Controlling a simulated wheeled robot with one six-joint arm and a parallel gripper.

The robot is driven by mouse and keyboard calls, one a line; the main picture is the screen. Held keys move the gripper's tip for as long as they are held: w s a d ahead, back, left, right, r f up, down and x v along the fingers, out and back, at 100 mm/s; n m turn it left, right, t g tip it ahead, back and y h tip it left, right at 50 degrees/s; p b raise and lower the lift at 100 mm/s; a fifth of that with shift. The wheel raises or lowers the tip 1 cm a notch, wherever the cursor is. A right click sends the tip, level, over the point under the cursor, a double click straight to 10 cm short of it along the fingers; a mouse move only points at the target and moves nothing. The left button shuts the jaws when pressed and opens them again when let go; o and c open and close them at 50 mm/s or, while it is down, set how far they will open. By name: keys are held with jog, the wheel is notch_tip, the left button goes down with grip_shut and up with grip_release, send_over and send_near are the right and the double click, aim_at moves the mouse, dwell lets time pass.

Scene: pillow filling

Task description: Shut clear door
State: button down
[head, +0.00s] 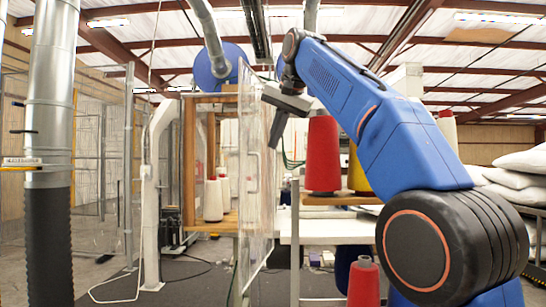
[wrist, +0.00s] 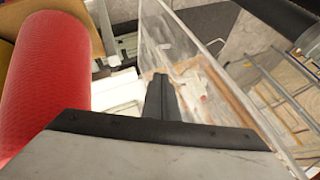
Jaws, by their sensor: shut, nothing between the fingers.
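The clear door (head: 258,205) is a tall transparent panel in the middle of the head view. It stands swung out from a wooden-framed cabinet (head: 190,160), seen nearly edge-on, with a small pale handle on it. In the wrist view the clear door (wrist: 205,40) slants from the top middle to the lower right. My gripper (head: 275,143) is shut and empty, its fingers pointing down beside the door's upper right side. In the wrist view my shut fingers (wrist: 160,90) overlap the panel's left edge; I cannot tell whether they touch it.
A red thread cone (head: 322,155) stands on a shelf right of my gripper, with a yellow cone (head: 356,172) behind. White cones (head: 213,200) stand inside the cabinet. A metal duct (head: 50,120) rises at left.

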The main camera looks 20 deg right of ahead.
jog(key=x, duration=0.9)
jog(key=shift+w+f, duration=0.15)
jog(key=shift+f, duration=0.1)
jog(key=shift+a, duration=0.2)
